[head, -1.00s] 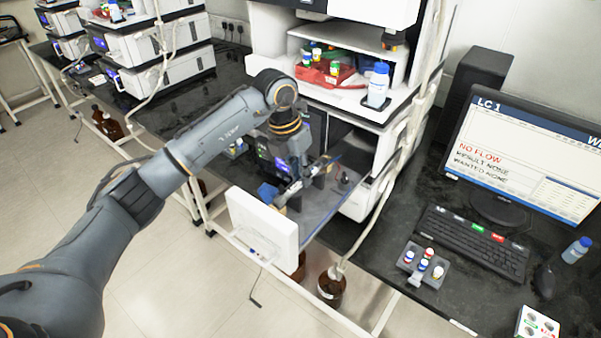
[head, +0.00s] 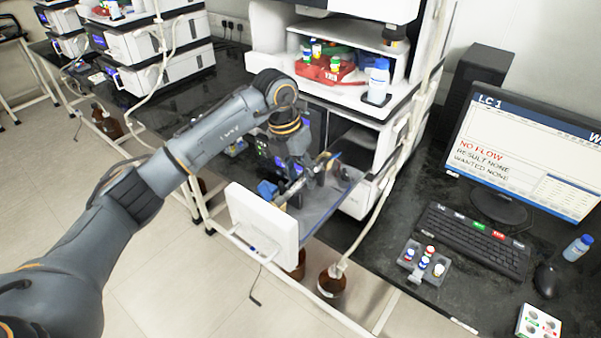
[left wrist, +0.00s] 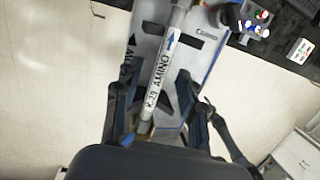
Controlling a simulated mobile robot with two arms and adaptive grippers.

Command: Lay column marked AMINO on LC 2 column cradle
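The column marked AMINO (left wrist: 160,82), a pale rod with a blue arrow on its label, lies along a light panel with dark clips, which looks like the column cradle (left wrist: 205,62). It runs between the two fingers of my left gripper (left wrist: 158,80), with a gap visible on each side, so the gripper looks open around it. I cannot tell whether the column is fully seated. In the head view, my left gripper (head: 303,182) is low over the pulled-out tray (head: 325,205), and its hand partly hides the column.
The tray's white front (head: 262,225) stands out over the floor. To the right are a vial rack (head: 424,265), a keyboard (head: 475,240) and a monitor (head: 530,150) reading LC 1. A brown bottle (head: 332,282) stands below. Instrument stacks rise behind the tray.

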